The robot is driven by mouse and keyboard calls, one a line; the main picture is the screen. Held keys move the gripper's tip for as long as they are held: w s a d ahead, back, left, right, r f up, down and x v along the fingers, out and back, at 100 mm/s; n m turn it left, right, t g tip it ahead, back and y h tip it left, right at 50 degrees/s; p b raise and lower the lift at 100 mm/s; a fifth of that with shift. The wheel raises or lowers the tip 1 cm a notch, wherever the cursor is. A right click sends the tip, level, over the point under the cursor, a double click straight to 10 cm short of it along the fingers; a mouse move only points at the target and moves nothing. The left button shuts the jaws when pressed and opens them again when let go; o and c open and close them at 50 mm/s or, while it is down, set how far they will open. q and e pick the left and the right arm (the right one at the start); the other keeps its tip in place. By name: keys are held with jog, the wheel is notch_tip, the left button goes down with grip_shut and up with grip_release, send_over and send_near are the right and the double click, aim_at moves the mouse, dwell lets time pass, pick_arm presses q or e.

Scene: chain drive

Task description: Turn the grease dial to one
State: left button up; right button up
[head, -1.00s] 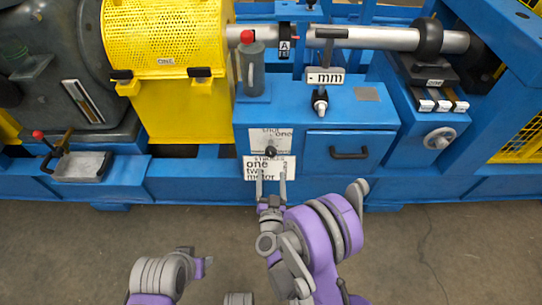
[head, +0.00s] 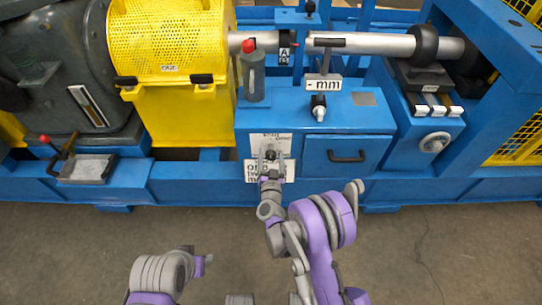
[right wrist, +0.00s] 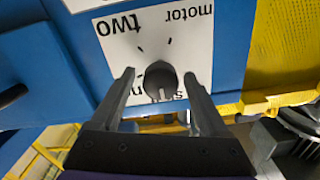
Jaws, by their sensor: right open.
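The grease dial is a dark round knob (right wrist: 160,80) on a white plate (right wrist: 190,50) printed with words including "two" and "motor", upside down in the right wrist view. In the head view the plate (head: 284,146) is on the blue cabinet's front, left of the drawer. My right gripper (head: 270,158) is at the dial. In the right wrist view its two fingers stand apart on either side of the knob, with a visible gap at each side. The lower words are partly hidden by the knob and fingers. I cannot tell where the dial points. My left gripper is not visible.
A drawer with a dark handle (head: 347,157) is right of the dial. A grey cylinder with a red top (head: 253,78) and a "mm" sign (head: 323,84) stand above. A yellow perforated guard (head: 170,40) is at upper left. The floor in front is clear.

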grip_shut()
dwell(0.4)
jog(key=shift+m, duration=0.3)
jog(key=m+b, duration=0.1)
jog(key=m, duration=0.1)
jog(key=shift+f+m+b, duration=0.1)
jog(key=shift+m+b, duration=0.2)
jog(key=m+b, duration=0.1)
jog(key=m, duration=0.1)
jog(key=shift+m, duration=0.4)
jog(key=m+b, duration=0.1)
jog(key=m, duration=0.2)
jog(key=shift+d+m, duration=0.1)
jog(key=shift+m, duration=0.2)
jog(key=shift+m+b, duration=0.45)
jog(key=shift+m, duration=1.55)
